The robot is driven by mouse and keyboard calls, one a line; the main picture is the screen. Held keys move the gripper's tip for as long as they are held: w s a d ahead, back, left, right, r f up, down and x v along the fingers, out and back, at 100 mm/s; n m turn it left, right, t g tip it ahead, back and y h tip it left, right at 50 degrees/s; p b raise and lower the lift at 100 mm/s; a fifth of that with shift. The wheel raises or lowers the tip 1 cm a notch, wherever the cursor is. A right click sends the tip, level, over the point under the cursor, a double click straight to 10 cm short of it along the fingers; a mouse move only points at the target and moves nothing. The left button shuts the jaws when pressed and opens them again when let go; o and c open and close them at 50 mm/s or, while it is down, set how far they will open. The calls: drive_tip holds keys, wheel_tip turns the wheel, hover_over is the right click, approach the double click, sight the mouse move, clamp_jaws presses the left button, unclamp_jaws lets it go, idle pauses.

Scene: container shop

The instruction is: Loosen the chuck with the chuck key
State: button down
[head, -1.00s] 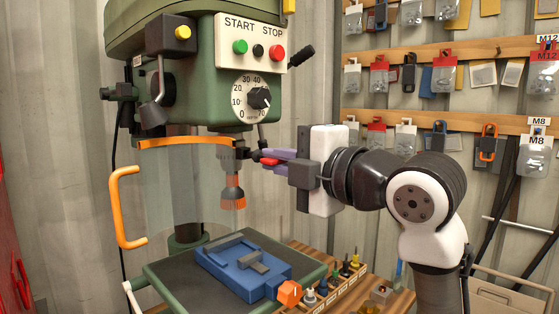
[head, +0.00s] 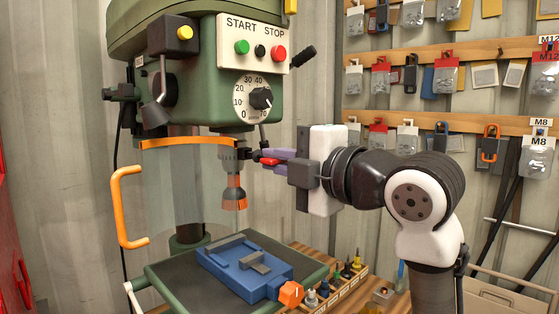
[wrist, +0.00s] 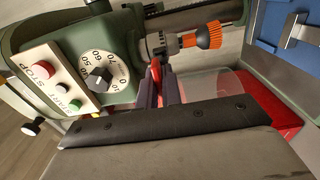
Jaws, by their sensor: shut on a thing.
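The chuck (head: 228,153) hangs under the green drill head, with an orange-and-grey bit (head: 236,192) below it. My gripper (head: 276,160) is to the right of the chuck, its purple-grey fingers shut on the red handle of the chuck key (head: 267,161). The key's dark end reaches to the chuck's side; whether it is fully seated in a hole cannot be told. In the wrist view the chuck (wrist: 156,42), the orange bit (wrist: 203,38) and the red key (wrist: 156,73) show beyond the fingers (wrist: 157,92).
A clear guard with an orange rim (head: 186,141) and orange handle (head: 124,205) stands left of the chuck. A blue vise (head: 240,264) sits on the drill table (head: 190,285) below. A wooden rack (head: 335,288) of small tools is at right. Packaged parts hang on the wall behind.

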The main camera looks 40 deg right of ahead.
drive_tip(key=shift+w, duration=0.75)
idle(0.9)
drive_tip(key=shift+n+b, duration=0.6)
drive_tip(key=shift+n, duration=1)
drive_tip(key=shift+a+f+n+b, duration=0.1)
drive_tip(key=shift+n+b, duration=0.2)
drive_tip(key=shift+n, duration=1.1)
